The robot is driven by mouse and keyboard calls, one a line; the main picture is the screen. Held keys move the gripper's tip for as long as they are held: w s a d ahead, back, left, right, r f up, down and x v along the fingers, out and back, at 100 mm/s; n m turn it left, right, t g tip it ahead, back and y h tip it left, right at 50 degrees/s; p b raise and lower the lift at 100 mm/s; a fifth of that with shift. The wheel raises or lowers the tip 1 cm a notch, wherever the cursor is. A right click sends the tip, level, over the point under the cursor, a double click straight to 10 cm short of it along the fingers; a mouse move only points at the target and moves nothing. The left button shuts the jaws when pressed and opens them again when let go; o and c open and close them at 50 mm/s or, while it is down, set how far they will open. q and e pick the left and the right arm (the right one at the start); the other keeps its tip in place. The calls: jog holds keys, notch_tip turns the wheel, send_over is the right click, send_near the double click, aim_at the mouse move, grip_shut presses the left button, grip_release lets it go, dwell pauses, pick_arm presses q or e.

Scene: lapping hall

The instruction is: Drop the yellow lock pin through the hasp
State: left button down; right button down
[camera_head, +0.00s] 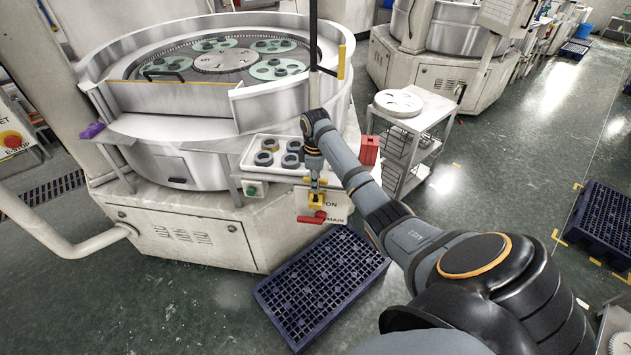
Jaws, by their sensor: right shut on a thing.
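My right arm comes in from the lower right. Its gripper (315,187) points down in front of the machine's isolator panel (338,208) and is shut on the yellow lock pin (317,197). The pin shows only as a small yellow patch at the fingertips. Just below it is the red switch handle (312,217), on the panel marked "ON" and "MAIN". The hasp is too small and covered to make out, so I cannot tell whether the pin is in it or above it. My left gripper is not in view.
A tray (247,168) of dark rings sits on the machine's ledge beside my gripper. A red block (369,150) stands right of my wrist. A blue plastic pallet (322,285) lies on the floor below. A wire trolley (430,115) stands behind my forearm.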

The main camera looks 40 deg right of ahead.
aim_at(316, 195)
jog(key=shift+f+b, duration=0.6)
jog(key=shift+f, duration=1.6)
jog(key=c, duration=1.3)
grip_release()
jog(key=shift+o, duration=0.2)
